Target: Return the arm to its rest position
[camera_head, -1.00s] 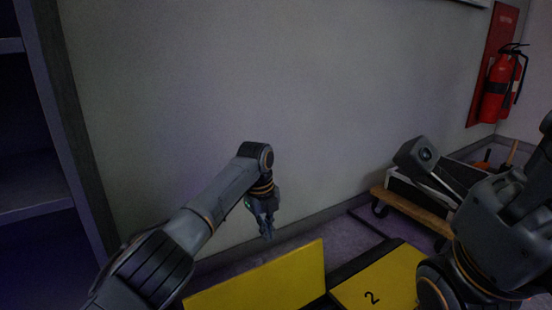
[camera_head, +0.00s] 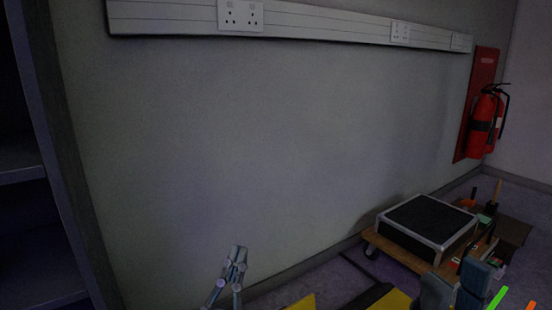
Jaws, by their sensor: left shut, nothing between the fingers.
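My left gripper (camera_head: 238,254) shows at the bottom of the head view, left of centre. Its fingers point up and meet at the tips, shut with nothing between them. The wall is behind it, and the rest of the left arm is below the frame.
Yellow panels (camera_head: 392,301) lie low between the grippers. A black-topped case (camera_head: 425,222) sits on a wooden dolly (camera_head: 398,256) by the wall. A fire extinguisher (camera_head: 483,125) hangs at right. Dark shelving (camera_head: 30,180) stands at left. Wall trunking with sockets (camera_head: 310,27) runs above.

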